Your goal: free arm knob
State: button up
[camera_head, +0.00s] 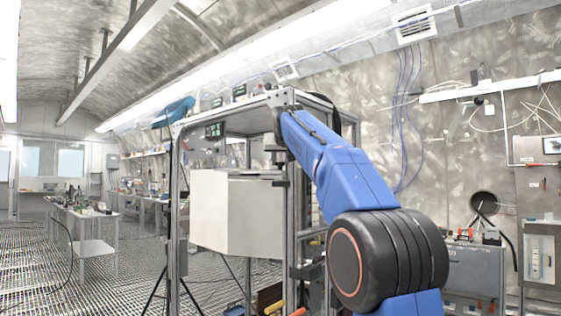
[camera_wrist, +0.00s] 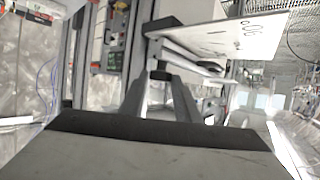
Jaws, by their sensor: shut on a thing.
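In the wrist view, my gripper (camera_wrist: 160,82) reaches forward with its two grey fingers drawn in toward each other. A small dark knob (camera_wrist: 160,74) sits between the fingertips, and the fingers are shut on it. The knob is just below the dark end of a rail beside a white panel (camera_wrist: 225,40). In the head view, my blue arm reaches up to the metal frame, and my gripper (camera_head: 276,158) is small beside the frame's front. The knob cannot be made out there.
A metal-profile frame (camera_head: 176,215) stands around a large white box (camera_head: 240,213). A tripod (camera_head: 152,290) stands at its lower left. A bench with small items (camera_head: 90,212) is farther left. Grated floor is open between them. A grey cabinet (camera_head: 474,270) stands at the right wall.

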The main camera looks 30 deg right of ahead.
jog(key=shift+d+y, duration=0.15)
jog(key=shift+y, duration=0.15)
jog(key=shift+d+n+y, duration=0.4)
jog(key=shift+n+y, duration=1.25)
jog(key=shift+y, duration=0.15)
jog(key=shift+d+n+y, duration=0.35)
jog(key=shift+n+y, duration=1.25)
jog(key=shift+y, duration=0.2)
jog(key=shift+d+n+y, duration=0.4)
jog(key=shift+n+y, duration=1.25)
jog(key=shift+y, duration=0.15)
jog(key=shift+w+n+g+y, duration=0.1)
jog(key=shift+n+g+y, duration=0.2)
jog(key=shift+n+g, duration=0.15)
jog(key=o, duration=1)
jog(key=shift+o, duration=0.2)
jog(key=shift+m, duration=0.25)
